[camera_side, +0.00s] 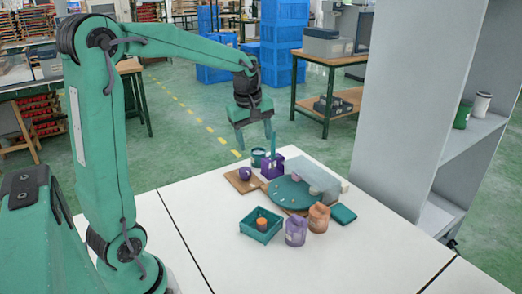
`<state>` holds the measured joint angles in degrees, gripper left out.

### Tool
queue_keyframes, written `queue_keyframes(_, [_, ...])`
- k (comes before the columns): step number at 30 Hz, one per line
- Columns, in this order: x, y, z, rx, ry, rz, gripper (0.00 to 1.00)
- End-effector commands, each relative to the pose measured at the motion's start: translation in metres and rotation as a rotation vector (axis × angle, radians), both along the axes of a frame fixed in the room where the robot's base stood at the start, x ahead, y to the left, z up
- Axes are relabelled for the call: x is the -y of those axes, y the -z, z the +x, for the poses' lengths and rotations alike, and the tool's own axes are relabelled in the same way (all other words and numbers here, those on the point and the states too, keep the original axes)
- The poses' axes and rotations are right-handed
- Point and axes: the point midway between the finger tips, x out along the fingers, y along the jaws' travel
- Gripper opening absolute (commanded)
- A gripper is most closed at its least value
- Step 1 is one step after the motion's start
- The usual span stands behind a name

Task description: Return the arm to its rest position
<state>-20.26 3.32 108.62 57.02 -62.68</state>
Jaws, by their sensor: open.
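My arm is green and reaches from the left over the white table. My gripper (254,140) points down with its two fingers apart, open and empty. It hangs in the air at the table's far edge, in front of the floor in the picture. Whether the right finger is near the stick in depth I cannot tell.
A round teal tray (290,193) lies mid-table. A teal box (261,226) with an orange item, a purple container (295,232) and an orange container (319,217) stand in front. A grey shelf (400,110) rises at the right. The table's near part is clear.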

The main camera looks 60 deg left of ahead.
Motion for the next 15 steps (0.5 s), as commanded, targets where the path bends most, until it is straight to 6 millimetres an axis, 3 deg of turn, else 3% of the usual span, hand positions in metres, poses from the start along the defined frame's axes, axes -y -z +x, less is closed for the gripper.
queue_keyframes(6, [0.041,-0.021,-0.03,0.046,0.289,0.067,0.62])
queue_keyframes(15, [0.087,-0.034,-0.077,0.104,0.682,0.174,0.62])
